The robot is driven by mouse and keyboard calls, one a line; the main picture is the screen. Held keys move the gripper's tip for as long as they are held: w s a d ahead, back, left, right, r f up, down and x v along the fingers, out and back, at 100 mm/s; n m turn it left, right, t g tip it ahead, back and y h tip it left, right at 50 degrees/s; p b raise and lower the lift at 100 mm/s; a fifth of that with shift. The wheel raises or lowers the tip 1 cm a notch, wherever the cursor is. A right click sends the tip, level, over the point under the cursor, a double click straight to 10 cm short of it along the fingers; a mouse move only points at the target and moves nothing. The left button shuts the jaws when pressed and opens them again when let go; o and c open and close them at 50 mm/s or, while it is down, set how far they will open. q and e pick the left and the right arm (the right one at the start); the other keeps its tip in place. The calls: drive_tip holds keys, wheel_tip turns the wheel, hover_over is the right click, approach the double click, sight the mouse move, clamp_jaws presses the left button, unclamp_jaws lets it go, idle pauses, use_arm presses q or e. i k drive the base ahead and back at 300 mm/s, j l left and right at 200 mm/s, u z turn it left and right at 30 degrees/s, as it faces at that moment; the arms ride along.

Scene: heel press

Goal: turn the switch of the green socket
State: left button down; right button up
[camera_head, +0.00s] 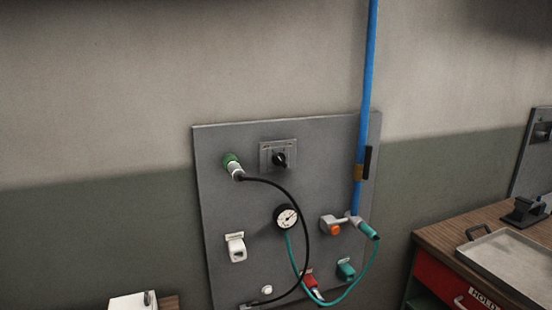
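A grey panel (228,203) is fixed to the wall ahead. At its upper left is a green round socket (230,158) with a grey-white plug (236,170) in it. A black cable runs from the plug in an arc down the panel. To the right of it is a black rotary switch knob (279,159) on a small grey plate (267,150); its exact setting is too small to read. Lower right on the panel is a teal-green box-like fitting (346,271). Neither of my grippers is in view.
The panel also bears a round gauge (286,217), a white fitting (236,248), a valve with an orange knob (334,229), a red fitting (308,279) and a teal hose. A blue pipe (367,100) runs down the wall. A workbench (430,236) with a tray (500,260) stands right.

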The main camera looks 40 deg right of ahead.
sight(278, 159)
drive_tip(key=l, duration=0.75)
drive_tip(key=k+l, duration=0.1)
drive_tip(key=l, duration=0.6)
drive_tip(key=u, duration=0.05)
